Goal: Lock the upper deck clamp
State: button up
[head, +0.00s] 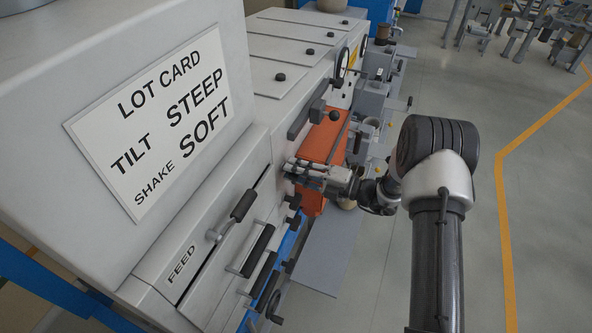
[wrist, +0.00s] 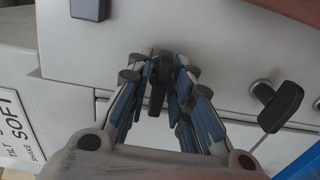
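My gripper (wrist: 166,62) is at the pale front panel of the machine, with its fingers drawn close together on both sides of a small dark clamp lever (wrist: 158,88). This lever looks like the upper deck clamp, and its lower end points toward me between the fingers. The fingers appear shut on it, though the contact is partly hidden. In the head view my gripper (head: 290,171) reaches the panel from the right and hides the lever. A second dark clamp lever (wrist: 278,106) stands to the right in the wrist view, apart from my gripper.
A lot card (head: 158,108) reads TILT STEEP, SHAKE SOFT. A FEED panel (head: 181,262) with a dark-gripped lever (head: 242,206) is at the lower left. An orange panel (head: 318,150) lies just behind my gripper. A grey sheet (head: 328,250) juts out below. Open floor (head: 450,90) is on the right.

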jog(key=shift+o, duration=0.7)
jog(key=v, duration=1.2)
